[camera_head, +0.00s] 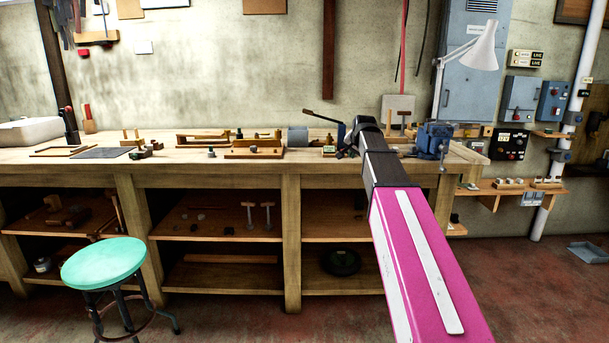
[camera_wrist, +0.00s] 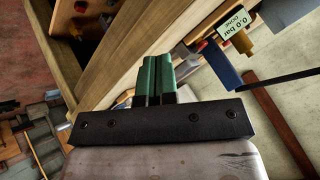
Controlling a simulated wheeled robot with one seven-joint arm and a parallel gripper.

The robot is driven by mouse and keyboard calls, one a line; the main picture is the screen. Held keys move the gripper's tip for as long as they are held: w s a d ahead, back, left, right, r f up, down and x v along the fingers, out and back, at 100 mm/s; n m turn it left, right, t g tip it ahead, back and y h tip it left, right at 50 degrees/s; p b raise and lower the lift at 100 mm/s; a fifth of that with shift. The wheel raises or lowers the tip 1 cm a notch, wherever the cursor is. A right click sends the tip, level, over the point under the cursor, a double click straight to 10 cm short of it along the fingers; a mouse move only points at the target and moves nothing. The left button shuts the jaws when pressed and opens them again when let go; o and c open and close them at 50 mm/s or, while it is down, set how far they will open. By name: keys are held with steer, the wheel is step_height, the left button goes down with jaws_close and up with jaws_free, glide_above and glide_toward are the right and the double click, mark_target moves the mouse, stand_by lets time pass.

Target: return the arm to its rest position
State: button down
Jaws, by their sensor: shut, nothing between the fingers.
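My arm, pink with a white stripe, reaches from the lower right of the head view toward the workbench (camera_head: 220,173). Its dark end is over the bench's right part. My gripper (camera_wrist: 158,62) shows in the wrist view as two green fingers side by side, closed against each other with nothing between them. In the head view the fingers are hard to make out at the arm's far end. The wrist view is tilted, with the wooden bench edge (camera_wrist: 120,50) running diagonally behind the fingers. Whether the fingers touch anything there I cannot tell.
Several wooden tools lie along the bench. A white lamp (camera_head: 481,48) hangs at upper right. A green-topped stool (camera_head: 103,262) stands at lower left.

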steer(key=s+f+n+g, duration=0.3)
steer(key=s+f+g, duration=0.1)
steer(key=s+f, duration=1.3)
steer(key=s+f+n+g, duration=0.4)
steer(key=s+f, duration=1.4)
steer(key=f, duration=0.6)
steer(key=shift+a+h, duration=0.25)
steer(key=shift+h, duration=0.15)
steer(key=shift+s, duration=0.1)
